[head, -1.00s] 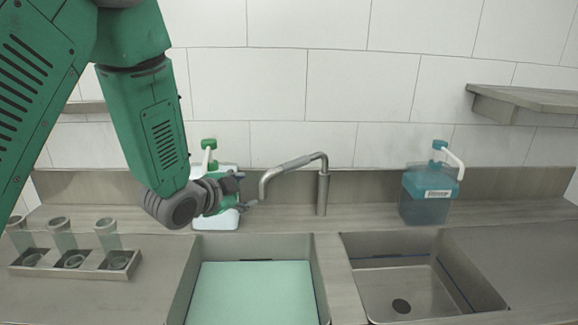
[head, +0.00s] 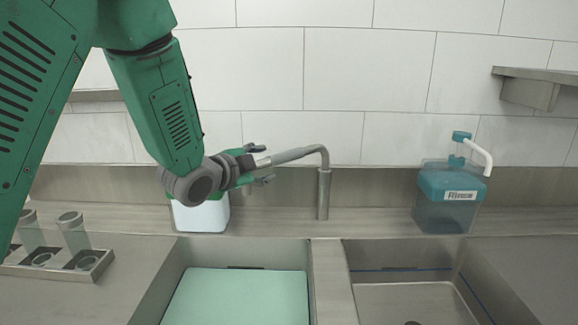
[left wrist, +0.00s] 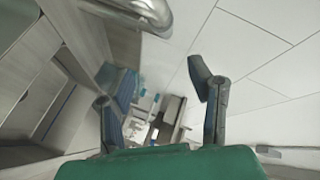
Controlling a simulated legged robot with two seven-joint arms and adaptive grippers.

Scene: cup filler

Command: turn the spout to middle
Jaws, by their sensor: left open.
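The grey metal spout (head: 295,155) is on an upright post (head: 323,195) behind the divider between the sinks. It points left, on the left sink's side. My left gripper (head: 261,165) is open at the spout's free end. In the head view its fingers appear above and below the end, which is partly hidden by the gripper. In the left wrist view the gripper (left wrist: 160,107) is open, and a curved metal pipe, likely the spout (left wrist: 153,14), crosses the top edge, not clearly between the fingers. I cannot tell whether they touch. My right gripper is not in view.
A blue bottle (head: 450,205) with a pump stands at the right. A white bottle (head: 203,217) is behind my left gripper. The left sink holds a pale green board (head: 240,298); the right sink (head: 405,300) looks empty. A cup rack (head: 85,265) sits at the left.

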